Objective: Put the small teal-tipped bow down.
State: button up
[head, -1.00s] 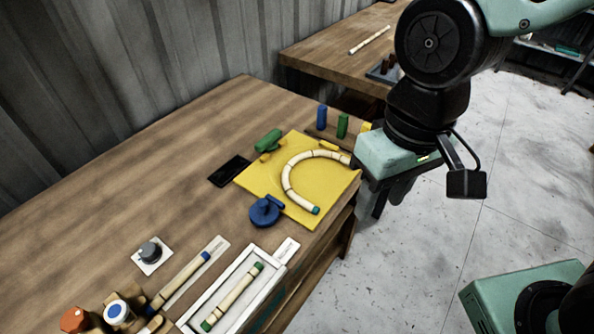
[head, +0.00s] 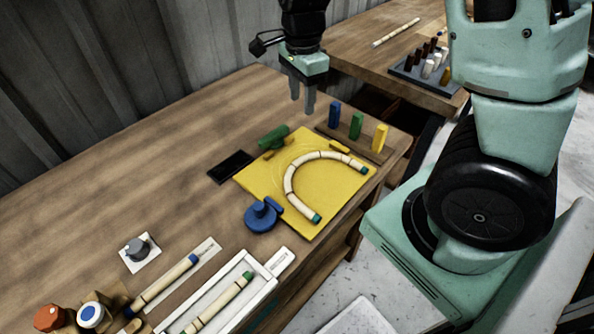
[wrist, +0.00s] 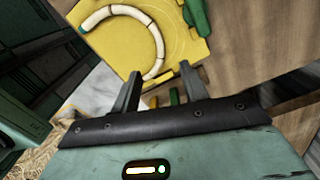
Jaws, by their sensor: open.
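The small teal-tipped bow (head: 290,182) is a pale, segmented rattan curve with dark teal ends. It lies on the yellow board (head: 262,190) on the workbench, its open side facing the lower right. In the wrist view the bow (wrist: 152,32) lies on the board beyond the fingers. My gripper (head: 303,105) is open and empty, above the bench behind the board and apart from the bow. Its two fingers (wrist: 158,88) are spread in the wrist view.
Blue, green and yellow blocks (head: 356,125) stand behind the board. A blue round piece (head: 261,217) and a green piece (head: 274,136) sit at its edges. A black pad (head: 231,167) lies to its left. A white tray (head: 262,290) holds a straight green-tipped stick. The bench's far left is clear.

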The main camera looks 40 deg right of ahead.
send_over(303, 157)
jog(key=f, duration=1.2)
jog(key=shift+w+a, duration=0.15)
jog(key=shift+w, duration=0.1)
jog(key=f, duration=0.4)
jog(key=shift+s+d+f, duration=0.2)
jog(key=shift+s+f, duration=0.05)
jog(key=shift+s, duration=0.05)
jog(key=shift+f, duration=0.45)
grip_shut()
